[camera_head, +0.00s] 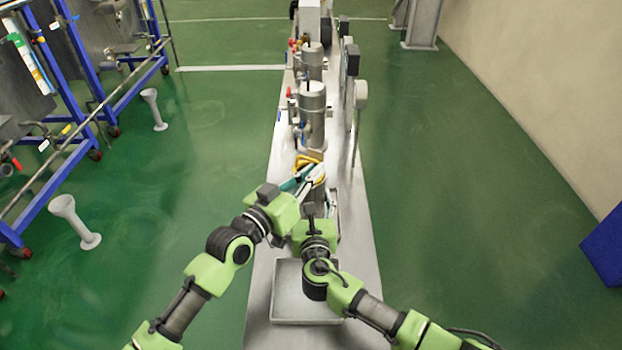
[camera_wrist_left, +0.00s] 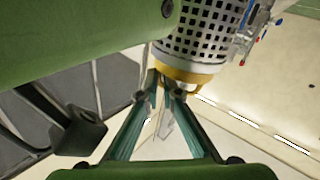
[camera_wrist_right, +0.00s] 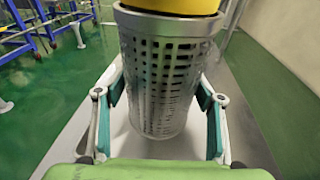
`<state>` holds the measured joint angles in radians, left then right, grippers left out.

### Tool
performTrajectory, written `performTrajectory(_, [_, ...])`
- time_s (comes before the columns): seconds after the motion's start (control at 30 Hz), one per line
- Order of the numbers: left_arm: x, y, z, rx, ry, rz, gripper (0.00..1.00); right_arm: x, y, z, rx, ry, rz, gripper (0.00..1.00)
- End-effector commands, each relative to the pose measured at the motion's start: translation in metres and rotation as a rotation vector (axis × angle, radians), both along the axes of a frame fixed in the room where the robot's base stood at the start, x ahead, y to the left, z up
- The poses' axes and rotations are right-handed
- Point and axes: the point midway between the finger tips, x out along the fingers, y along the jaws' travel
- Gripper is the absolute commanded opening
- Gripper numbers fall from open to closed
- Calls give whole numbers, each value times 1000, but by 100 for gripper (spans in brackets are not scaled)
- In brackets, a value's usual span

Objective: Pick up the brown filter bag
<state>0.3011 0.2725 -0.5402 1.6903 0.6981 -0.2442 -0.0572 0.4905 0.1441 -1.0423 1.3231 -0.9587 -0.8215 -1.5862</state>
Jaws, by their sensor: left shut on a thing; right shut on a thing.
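I cannot make out the brown filter bag for sure in any view. A perforated metal basket (camera_wrist_right: 157,85) stands between the fingers of my right gripper (camera_wrist_right: 160,97), which is shut on it. A yellow ring (camera_wrist_right: 175,5) sits at the basket's top end. In the left wrist view the ring (camera_wrist_left: 190,73) and basket (camera_wrist_left: 195,35) appear upside down. My left gripper (camera_wrist_left: 160,85) has its fingertips close together at the ring's edge and is shut on it. In the head view the left gripper (camera_head: 309,172) is beside the yellow ring. My arm mostly hides the right gripper there.
Two metal canisters (camera_head: 312,112) with red and blue fittings stand farther back on the long steel bench (camera_head: 355,225). A shallow square tray (camera_head: 290,300) lies at the near end. Blue-framed racks (camera_head: 85,65) stand at left.

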Motion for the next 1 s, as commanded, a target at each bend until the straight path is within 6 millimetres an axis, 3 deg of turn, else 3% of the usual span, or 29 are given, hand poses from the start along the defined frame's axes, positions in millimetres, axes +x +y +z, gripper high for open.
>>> performTrajectory(0.03, [1, 0, 8, -6, -10, 1, 0, -3, -2, -10, -5, 16, -2, 43])
performTrajectory(0.27, [0, -1, 50, -7, -15, 0, 0, -3, -2, -10, -5, 16, -2, 43])
performTrajectory(0.7, [-1, 0, 190, -4, -17, 1, 0, -3, -2, -9, -5, 16, -3, 43])
performTrajectory(1.0, [-1, 0, 256, -3, -11, 1, 0, -3, -2, -9, -5, 16, -3, 43])
